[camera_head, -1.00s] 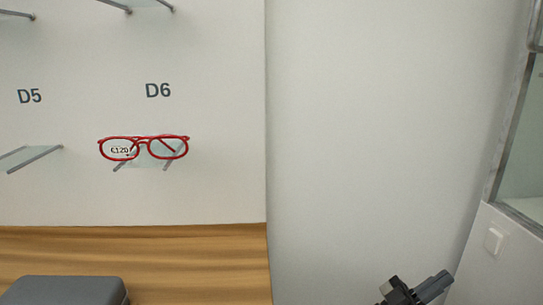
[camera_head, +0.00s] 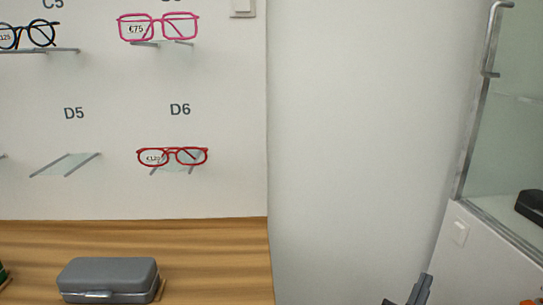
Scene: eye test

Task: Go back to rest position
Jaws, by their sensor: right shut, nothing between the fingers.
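My right gripper (camera_head: 408,298) shows at the bottom edge, right of centre, in front of the white wall and cabinet side. Only its dark upper part is in the picture. It is shut and holds nothing, and it touches nothing that I can see. My left gripper is not in view.
Red glasses (camera_head: 172,157) rest on shelf D6, with pink glasses (camera_head: 158,27) above. Shelf D5 (camera_head: 66,165) is empty. A grey case (camera_head: 108,279) lies on the wooden counter (camera_head: 200,242). A glass cabinet (camera_head: 508,130) stands at the right; the wall between is bare.

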